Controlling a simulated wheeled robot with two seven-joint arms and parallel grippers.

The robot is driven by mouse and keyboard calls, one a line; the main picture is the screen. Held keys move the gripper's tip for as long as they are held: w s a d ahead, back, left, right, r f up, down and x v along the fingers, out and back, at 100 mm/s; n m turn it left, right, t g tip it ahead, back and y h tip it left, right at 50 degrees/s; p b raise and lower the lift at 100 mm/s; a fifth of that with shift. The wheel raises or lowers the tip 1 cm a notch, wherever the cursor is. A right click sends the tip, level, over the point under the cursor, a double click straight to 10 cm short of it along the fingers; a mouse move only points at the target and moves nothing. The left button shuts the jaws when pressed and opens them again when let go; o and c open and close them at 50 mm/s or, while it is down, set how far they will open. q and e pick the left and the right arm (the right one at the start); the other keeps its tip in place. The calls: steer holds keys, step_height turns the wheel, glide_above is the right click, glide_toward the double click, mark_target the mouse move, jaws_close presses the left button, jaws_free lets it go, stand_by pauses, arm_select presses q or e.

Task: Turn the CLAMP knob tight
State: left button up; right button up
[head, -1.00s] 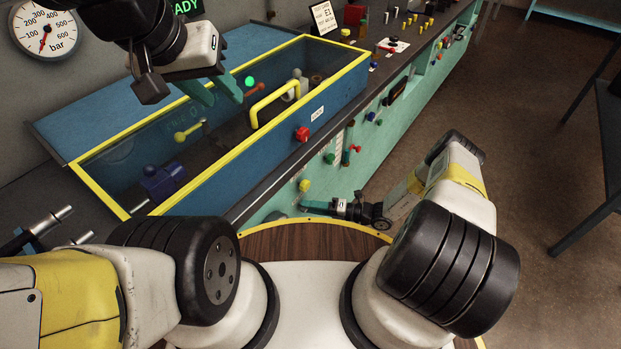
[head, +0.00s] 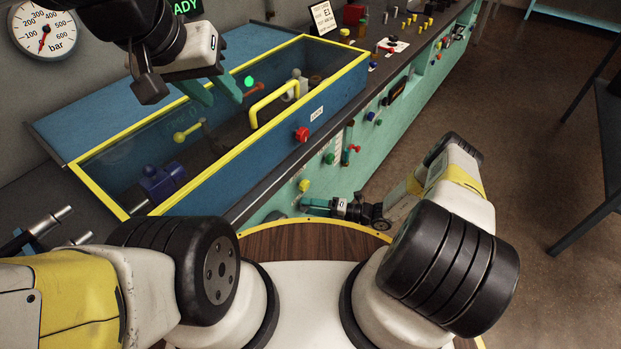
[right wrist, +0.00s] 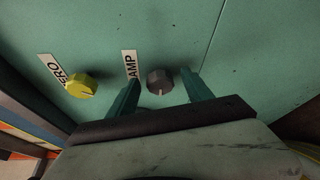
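The CLAMP knob is a small dark grey round knob (right wrist: 160,81) on the green panel, with a pale mark on its face. Its label (right wrist: 130,65) is partly hidden and reads "AMP". My right gripper (right wrist: 161,88) is open, with one green finger on each side of the knob and visible gaps between. In the head view my right gripper (head: 318,205) is low at the panel, and the knob cannot be made out there. My left gripper (head: 213,90) is open and empty above the clear-lidded blue box.
A yellow knob (right wrist: 82,86) labelled ZERO sits left of the CLAMP knob. The blue box (head: 250,143) with yellow edging and handle stands on the bench. Red (head: 302,134) and other coloured knobs line the front. A gauge (head: 44,30) hangs at upper left.

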steer(key=v, duration=0.7)
steer(key=shift+d, duration=0.35)
steer(key=shift+s, duration=0.15)
